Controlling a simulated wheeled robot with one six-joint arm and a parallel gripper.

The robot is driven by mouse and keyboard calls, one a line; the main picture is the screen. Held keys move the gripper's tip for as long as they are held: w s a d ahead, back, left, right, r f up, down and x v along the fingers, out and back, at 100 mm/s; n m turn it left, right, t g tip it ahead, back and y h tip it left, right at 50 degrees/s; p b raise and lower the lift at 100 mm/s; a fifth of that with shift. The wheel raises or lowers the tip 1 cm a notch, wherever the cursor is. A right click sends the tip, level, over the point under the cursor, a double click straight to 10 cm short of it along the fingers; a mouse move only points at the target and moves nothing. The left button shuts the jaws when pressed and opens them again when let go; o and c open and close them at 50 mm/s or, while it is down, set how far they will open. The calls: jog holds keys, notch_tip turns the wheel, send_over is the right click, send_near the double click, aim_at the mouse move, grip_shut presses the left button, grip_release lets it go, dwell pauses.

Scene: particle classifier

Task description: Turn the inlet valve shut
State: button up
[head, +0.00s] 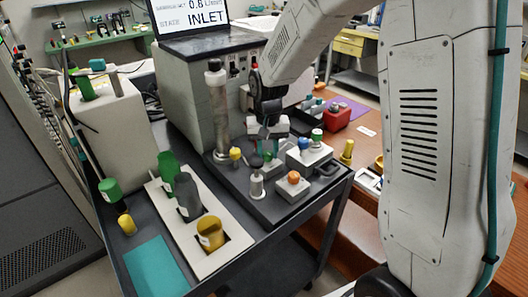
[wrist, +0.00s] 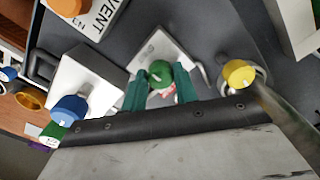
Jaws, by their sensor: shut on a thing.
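A green valve knob (wrist: 160,73) sits over a pale base plate (wrist: 148,50) in the wrist view. My gripper (wrist: 161,88) has its teal fingers on either side of the knob and is shut on it. In the head view my gripper (head: 268,143) points down over the dark apparatus tray, with the green knob (head: 267,157) just below. The base's label is covered, so I cannot read whether it says inlet. The screen (head: 190,14) reads "INLET" as its state, with a flow of about 0.8.
Close by are a yellow knob (wrist: 239,74) by the glass column (head: 217,105), a blue knob (wrist: 70,108) and an orange knob (head: 294,177) on a block labelled VENT. A white rack (head: 168,215) holds several bottles at the left. A teal mat (head: 157,268) is clear.

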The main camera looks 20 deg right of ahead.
aim_at(268, 153)
jog(key=shift+s+f+m, duration=0.1)
jog(key=shift+s+m, duration=0.1)
jog(key=shift+m, duration=0.8)
jog(key=shift+w+d, duration=0.1)
jog(key=shift+d, duration=0.05)
jog(key=o, duration=0.7)
jog(key=shift+o, duration=1.4)
jog(key=shift+w+d, duration=0.1)
jog(key=shift+d, duration=0.15)
jog(key=shift+a, duration=0.3)
notch_tip(268, 153, up, 8)
